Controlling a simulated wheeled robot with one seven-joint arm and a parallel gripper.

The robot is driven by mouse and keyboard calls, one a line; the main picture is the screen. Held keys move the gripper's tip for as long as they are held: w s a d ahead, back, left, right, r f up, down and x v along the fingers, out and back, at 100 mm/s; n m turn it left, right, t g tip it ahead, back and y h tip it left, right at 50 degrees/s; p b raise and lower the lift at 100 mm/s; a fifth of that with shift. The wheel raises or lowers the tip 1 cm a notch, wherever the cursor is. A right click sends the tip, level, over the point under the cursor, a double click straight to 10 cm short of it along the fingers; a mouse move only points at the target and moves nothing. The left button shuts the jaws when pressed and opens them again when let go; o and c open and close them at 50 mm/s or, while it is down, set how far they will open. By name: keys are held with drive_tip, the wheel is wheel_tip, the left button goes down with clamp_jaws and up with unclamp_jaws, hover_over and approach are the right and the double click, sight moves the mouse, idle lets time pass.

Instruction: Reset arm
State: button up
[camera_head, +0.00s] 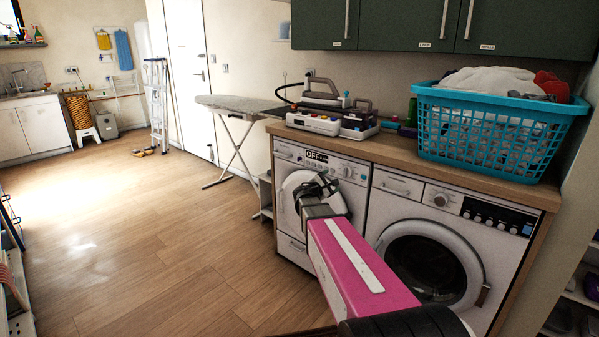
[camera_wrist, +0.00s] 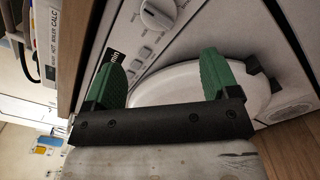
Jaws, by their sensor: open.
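My arm reaches forward from the bottom of the head view, with a pink and white link. My gripper (camera_head: 326,187) is at its far end, in front of the left white machine (camera_head: 290,157). In the wrist view my gripper (camera_wrist: 160,82) shows two green fingers spread wide apart with nothing between them. Behind the fingers are the machine's pale round door (camera_wrist: 178,85), a dial and a row of buttons. I cannot tell whether the fingers touch the door.
A second washer (camera_head: 430,230) stands to the right under a wooden counter (camera_head: 440,172). On the counter are a blue laundry basket (camera_head: 500,130) and a steam iron (camera_head: 330,105). An ironing board (camera_head: 235,104) and stepladder (camera_head: 158,100) stand further back.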

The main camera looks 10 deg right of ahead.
drive_tip(key=s+a+f+m+g+y, duration=0.3)
drive_tip(key=s+f+m+g+y, duration=0.35)
drive_tip(key=s+f+m, duration=0.6)
drive_tip(key=s+a+f+m+g+y, duration=0.2)
drive_tip(key=s+a+f+y, duration=0.1)
drive_tip(key=s+a, duration=0.3)
drive_tip(key=s+a+f+m+g+y, duration=0.2)
drive_tip(key=s+a+f+y, duration=0.2)
drive_tip(key=s, duration=0.5)
drive_tip(key=shift+a+f+y, duration=0.15)
drive_tip(key=shift+a+y, duration=0.2)
drive_tip(key=shift+a, duration=0.55)
drive_tip(key=shift+g, duration=0.25)
